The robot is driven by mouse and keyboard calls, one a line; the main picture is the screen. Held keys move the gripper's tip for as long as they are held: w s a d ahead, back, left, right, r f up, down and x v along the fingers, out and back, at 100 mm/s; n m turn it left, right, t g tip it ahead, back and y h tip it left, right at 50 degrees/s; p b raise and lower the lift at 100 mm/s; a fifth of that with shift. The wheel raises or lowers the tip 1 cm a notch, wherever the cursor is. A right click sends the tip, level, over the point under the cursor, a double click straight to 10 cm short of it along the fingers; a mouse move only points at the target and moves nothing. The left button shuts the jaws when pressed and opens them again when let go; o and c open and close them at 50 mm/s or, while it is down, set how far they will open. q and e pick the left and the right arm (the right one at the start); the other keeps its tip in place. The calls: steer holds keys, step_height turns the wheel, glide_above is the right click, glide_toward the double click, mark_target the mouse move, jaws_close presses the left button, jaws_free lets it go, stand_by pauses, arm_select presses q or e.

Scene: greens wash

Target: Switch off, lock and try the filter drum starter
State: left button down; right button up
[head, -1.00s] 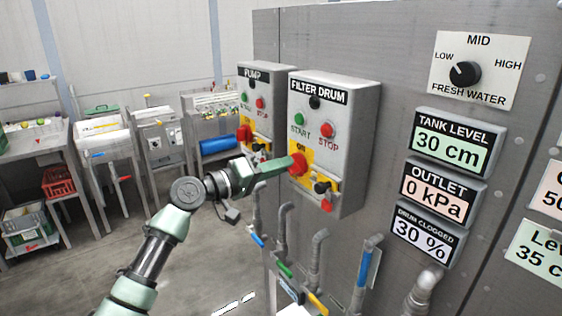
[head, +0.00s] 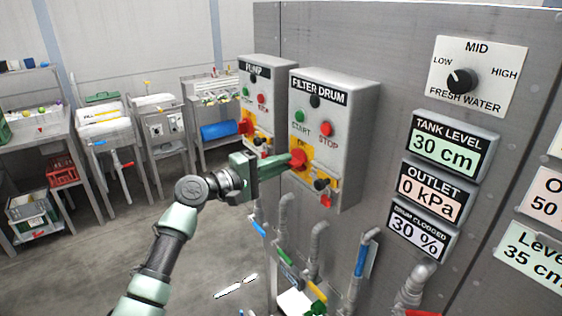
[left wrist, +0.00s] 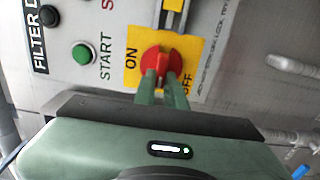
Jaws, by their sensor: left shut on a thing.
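The filter drum starter (head: 340,110) is a grey box on the panel with a green START button (head: 299,116) and a red STOP button (head: 326,129). Its red rotary switch (head: 298,159) sits on a yellow plate marked ON and OFF in the left wrist view (left wrist: 152,58). My left gripper (left wrist: 162,88) is shut on this switch, its green fingers at the red handle. The handle's exact setting is hard to tell. Beside the switch are a black knob (head: 321,184) and a small red part (head: 325,201). I see no right gripper.
Pipes and coloured valve handles hang below the boxes. To the right are the fresh water knob (head: 462,80) and displays, including tank level (head: 448,146).

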stand_by(0.4)
arm_select(q)
steer(key=c, duration=1.5)
jaws_free()
steer(key=shift+a, duration=0.1)
steer(key=b+v, duration=0.2)
steer(key=v, duration=0.5)
steer(key=shift+s+a+b, duration=0.25)
steer(key=shift+b, duration=0.1)
steer(key=shift+f, duration=0.1)
